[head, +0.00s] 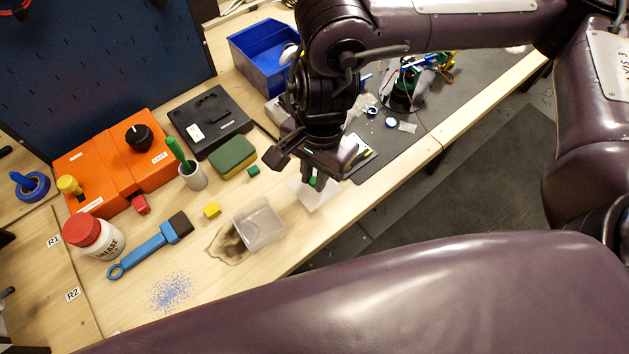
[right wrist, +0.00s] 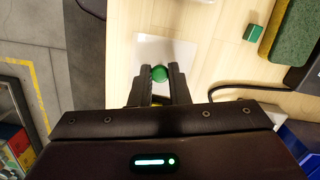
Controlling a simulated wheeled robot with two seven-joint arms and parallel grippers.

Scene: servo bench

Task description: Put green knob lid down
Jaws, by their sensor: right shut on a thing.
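The green knob lid is a pale, see-through square plate (head: 322,199) with a round green knob (right wrist: 159,73). It is at the bench's front edge in the head view, and the plate shows in the right wrist view (right wrist: 180,50). My right gripper (head: 312,181) is shut on the green knob, fingers pointing down. I cannot tell whether the plate touches the bench or hangs just above it. A clear open container (head: 262,222) stands to its left, with a brown spill beside it. My left gripper is not in view.
A green sponge (head: 233,156), small green block (head: 253,171) and yellow block (head: 212,210) lie nearby. A blue bin (head: 262,58) stands behind. A blue-handled brush (head: 150,248), blue specks and a red-capped jar (head: 95,238) are at left.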

